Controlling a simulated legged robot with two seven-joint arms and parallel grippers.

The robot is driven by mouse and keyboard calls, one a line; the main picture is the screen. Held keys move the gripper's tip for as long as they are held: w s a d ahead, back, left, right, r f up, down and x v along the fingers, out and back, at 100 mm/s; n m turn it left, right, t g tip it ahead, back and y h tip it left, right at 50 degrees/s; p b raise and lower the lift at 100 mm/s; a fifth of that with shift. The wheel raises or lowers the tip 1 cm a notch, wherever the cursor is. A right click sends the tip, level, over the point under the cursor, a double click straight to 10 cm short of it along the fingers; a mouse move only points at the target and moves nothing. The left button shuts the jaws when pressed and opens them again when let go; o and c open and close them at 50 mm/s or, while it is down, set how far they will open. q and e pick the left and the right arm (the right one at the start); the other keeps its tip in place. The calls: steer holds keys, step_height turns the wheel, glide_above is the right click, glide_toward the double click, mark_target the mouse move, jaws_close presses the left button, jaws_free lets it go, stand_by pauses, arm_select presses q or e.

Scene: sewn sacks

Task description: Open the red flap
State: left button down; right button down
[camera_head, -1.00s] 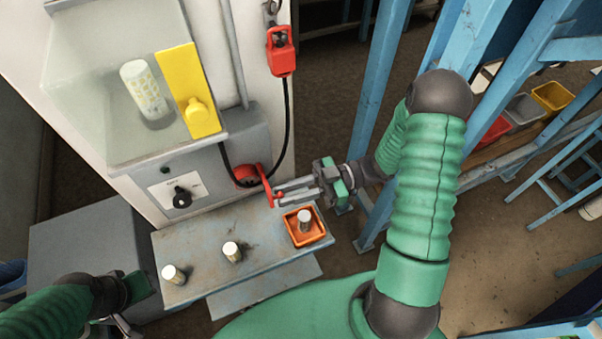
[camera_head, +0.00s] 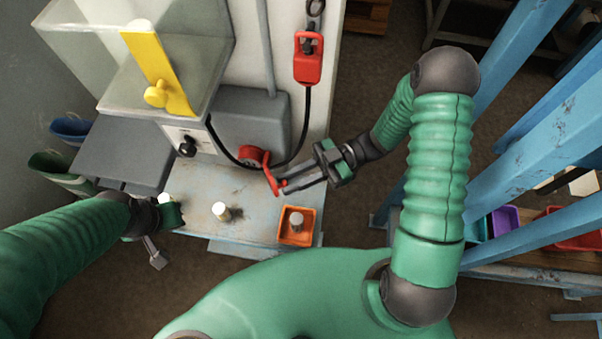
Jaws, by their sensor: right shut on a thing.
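The red flap (camera_head: 268,172) sits on the side of the grey box at the foot of the white cabinet, with a round red part (camera_head: 250,156) behind it. My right gripper (camera_head: 282,187) reaches in from the right, and its fingers are shut on the red flap's lower end. The exact contact is small and hard to make out. My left gripper (camera_head: 156,252) hangs at the lower left, in front of the bench's left end, away from the flap. Its fingers are too small and angled to judge their gap.
An orange tray (camera_head: 282,238) holding a pale cylinder stands on the grey bench (camera_head: 246,188), below my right gripper. Another cylinder (camera_head: 221,211) stands to its left. A red plug-like piece (camera_head: 308,62) hangs above beside a black cable. Blue frame posts (camera_head: 415,190) stand close on the right.

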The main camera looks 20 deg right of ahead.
steer(key=shift+w, duration=0.1)
stand_by(0.4)
steer(key=c, duration=1.3)
jaws_free()
steer(key=shift+d, duration=0.15)
steer(key=w+d+b, duration=0.2)
steer(key=d+b, duration=0.2)
steer(key=d, duration=1.3)
steer(key=shift+w, duration=0.25)
steer(key=shift+a, duration=0.1)
